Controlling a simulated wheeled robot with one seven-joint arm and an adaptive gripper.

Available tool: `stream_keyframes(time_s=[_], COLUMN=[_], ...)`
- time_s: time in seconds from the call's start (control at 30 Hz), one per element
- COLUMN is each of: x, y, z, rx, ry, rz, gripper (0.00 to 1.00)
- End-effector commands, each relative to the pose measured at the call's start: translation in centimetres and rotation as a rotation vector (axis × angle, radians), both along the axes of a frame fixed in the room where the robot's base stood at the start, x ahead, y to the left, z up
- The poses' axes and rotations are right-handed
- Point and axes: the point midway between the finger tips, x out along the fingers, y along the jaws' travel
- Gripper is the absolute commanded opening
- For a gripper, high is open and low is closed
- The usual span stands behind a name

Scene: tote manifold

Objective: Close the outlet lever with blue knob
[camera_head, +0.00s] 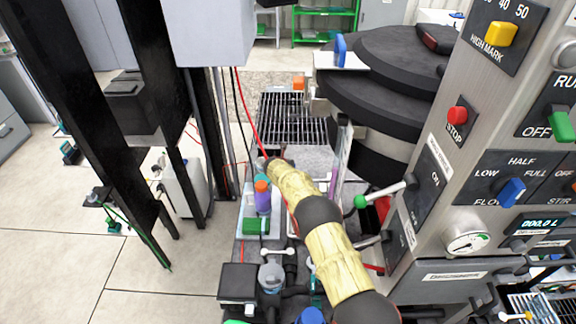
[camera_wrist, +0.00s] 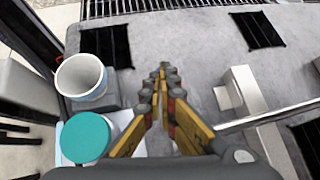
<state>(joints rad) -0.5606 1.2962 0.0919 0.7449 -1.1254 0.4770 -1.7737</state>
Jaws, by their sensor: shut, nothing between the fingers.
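A round blue knob (camera_head: 311,315) shows at the bottom edge of the head view, beside my arm. It is cut off by the frame, and I cannot tell whether it belongs to the outlet lever or how that lever is turned. A blue piece (camera_head: 340,48) stands upright on a white bracket by the dark round tank lid. My gripper (camera_wrist: 164,72) is shut and empty in the wrist view, reaching over a grey surface. No blue knob shows in the wrist view. In the head view my gripper is mostly hidden at the far end of my yellow arm.
A white cup (camera_wrist: 82,78) and a teal lid (camera_wrist: 87,138) stand left of my fingers. A metal bracket (camera_wrist: 240,88) and a rod lie to the right. A lever with a green knob (camera_head: 360,201) juts from the control panel (camera_head: 440,110) beside my arm.

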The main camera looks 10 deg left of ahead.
Motion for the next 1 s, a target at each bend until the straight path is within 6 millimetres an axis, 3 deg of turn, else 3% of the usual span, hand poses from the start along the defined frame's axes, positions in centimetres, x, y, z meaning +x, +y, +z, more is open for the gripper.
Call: stream_keyframes(time_s=[0.27,1.0], x=[-1.4,-8.5], y=[0.2,0.1], z=[1.4,7.1], rx=[0.0,-0.001], ry=[-0.001,0.0], rz=[0.001,0.001], gripper=[0.0,0.0])
